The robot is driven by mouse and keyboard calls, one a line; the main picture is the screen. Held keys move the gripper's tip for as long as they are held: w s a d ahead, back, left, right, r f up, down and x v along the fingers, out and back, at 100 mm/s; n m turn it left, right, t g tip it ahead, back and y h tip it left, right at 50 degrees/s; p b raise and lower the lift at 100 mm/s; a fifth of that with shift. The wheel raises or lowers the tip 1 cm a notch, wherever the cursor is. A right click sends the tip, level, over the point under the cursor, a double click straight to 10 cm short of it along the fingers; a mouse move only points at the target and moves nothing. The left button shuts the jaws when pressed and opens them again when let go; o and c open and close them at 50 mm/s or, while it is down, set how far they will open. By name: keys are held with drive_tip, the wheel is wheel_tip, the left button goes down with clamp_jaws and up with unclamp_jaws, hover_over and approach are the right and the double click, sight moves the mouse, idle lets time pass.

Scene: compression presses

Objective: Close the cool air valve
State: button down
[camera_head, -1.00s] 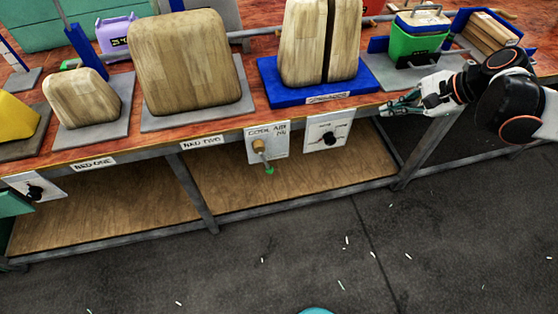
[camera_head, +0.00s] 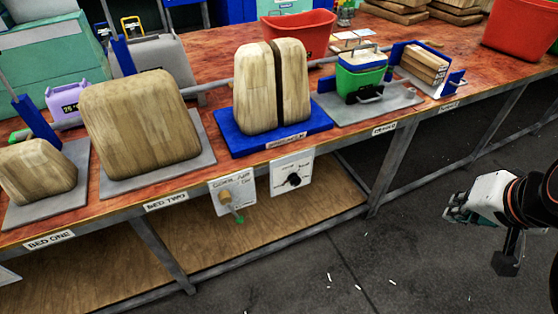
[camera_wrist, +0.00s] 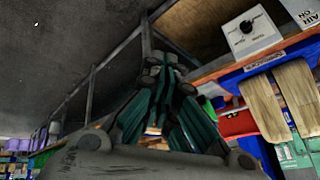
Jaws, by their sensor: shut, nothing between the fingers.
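The cool air valve (camera_head: 226,200) is a brass-coloured fitting with a stem ending in a green tip, on a white panel (camera_head: 246,188) lettered in part "COOL AIR". The panel hangs below the table's front edge. The stem points down and slightly right. In the wrist view, a lettered corner of a white panel (camera_wrist: 303,12) shows at the top right, with the valve itself out of view. My gripper (camera_head: 452,213) is well to the right of the valve, in front of the table, touching nothing. Its dark green fingers (camera_wrist: 165,88) are shut and empty.
A second white panel with a black knob (camera_head: 294,180) hangs just right of the valve. Wooden press blocks (camera_head: 142,120) stand on the table above. A table leg (camera_head: 390,165) stands between the panels and my gripper. The grey floor (camera_head: 330,260) in front is mostly clear.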

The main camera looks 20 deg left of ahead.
drive_tip(key=s+d+f+n+t+h, duration=0.1)
drive_tip(key=s+d+n+h, duration=0.1)
drive_tip(key=s+d, duration=0.25)
drive_tip(key=w+a+r+m+g+y+p, duration=0.2)
drive_tip(key=w+a+r+m, duration=0.15)
drive_tip(key=w+a, duration=0.75)
drive_tip(key=w+a+f+m+g+y+p, duration=0.1)
drive_tip(key=w+a+f+m, duration=0.15)
drive_tip(key=w+a, duration=0.3)
drive_tip(key=w+a+f+m+g+y+p, duration=0.1)
drive_tip(key=w+a+f+g, duration=0.1)
drive_tip(key=w+a+f, duration=0.35)
drive_tip(key=m+g+y+b, duration=0.1)
drive_tip(key=m+g+b, duration=0.15)
drive_tip(key=g, duration=0.25)
approach(241, 217)
wheel_tip(241, 217, down, 4)
drive_tip(key=w+d, duration=0.1)
drive_tip(key=shift+s+a+f+m+b, duration=0.2)
drive_tip(key=shift+s+a+b, duration=0.25)
drive_tip(key=shift+a, duration=0.3)
drive_tip(key=shift+s+a+f+m+b, duration=0.1)
drive_tip(key=shift+s+a+m+b, duration=0.2)
drive_tip(key=shift+s+a, duration=0.35)
